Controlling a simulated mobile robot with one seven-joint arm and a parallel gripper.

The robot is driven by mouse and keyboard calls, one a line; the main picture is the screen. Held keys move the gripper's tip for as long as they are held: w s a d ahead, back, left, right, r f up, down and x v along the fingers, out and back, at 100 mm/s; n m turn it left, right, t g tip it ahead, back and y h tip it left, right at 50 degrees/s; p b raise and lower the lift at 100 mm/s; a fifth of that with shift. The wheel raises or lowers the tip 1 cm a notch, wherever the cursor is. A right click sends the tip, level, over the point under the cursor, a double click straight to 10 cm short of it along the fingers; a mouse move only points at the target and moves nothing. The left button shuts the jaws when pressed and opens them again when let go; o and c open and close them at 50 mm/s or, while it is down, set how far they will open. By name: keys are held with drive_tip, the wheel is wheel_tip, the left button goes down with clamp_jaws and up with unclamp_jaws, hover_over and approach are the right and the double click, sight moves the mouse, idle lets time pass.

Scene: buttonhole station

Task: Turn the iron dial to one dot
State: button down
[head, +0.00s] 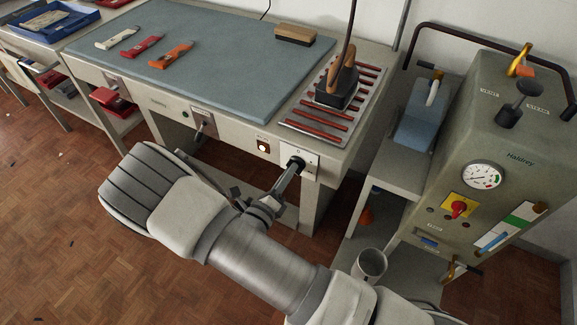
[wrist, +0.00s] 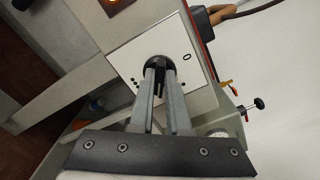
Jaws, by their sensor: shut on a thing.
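The iron dial (wrist: 158,62) is a round black knob on a white square plate (wrist: 128,60) on the front of the ironing table. My gripper (wrist: 159,82) is shut on the dial's dark grip bar, one finger on each side. In the head view the plate (head: 312,160) is at the table's front right corner, with my gripper (head: 291,172) at the dial. In the wrist view a 0 mark shows on one side of the plate and small dots on the other. The fingers hide part of the plate, and I cannot tell where the dial points.
An iron (head: 337,92) stands on a slatted rest (head: 292,129) above the dial. A lit switch (head: 263,146) is left of the plate. A steam unit (head: 478,150) with a gauge and red knob stands at right.

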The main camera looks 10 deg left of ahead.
drive_tip(key=n+p, duration=0.1)
drive_tip(key=n, duration=0.3)
drive_tip(key=n+p, duration=0.2)
drive_tip(key=n, duration=0.2)
drive_tip(key=n+p, duration=0.1)
drive_tip(key=n, duration=0.3)
drive_tip(key=shift+f+n, duration=0.3)
idle(0.4)
drive_tip(key=c, duration=0.9)
unclamp_jaws()
drive_tip(key=v, duration=1.7)
drive_tip(key=shift+s+a, duration=0.15)
drive_tip(key=shift+s, duration=0.05)
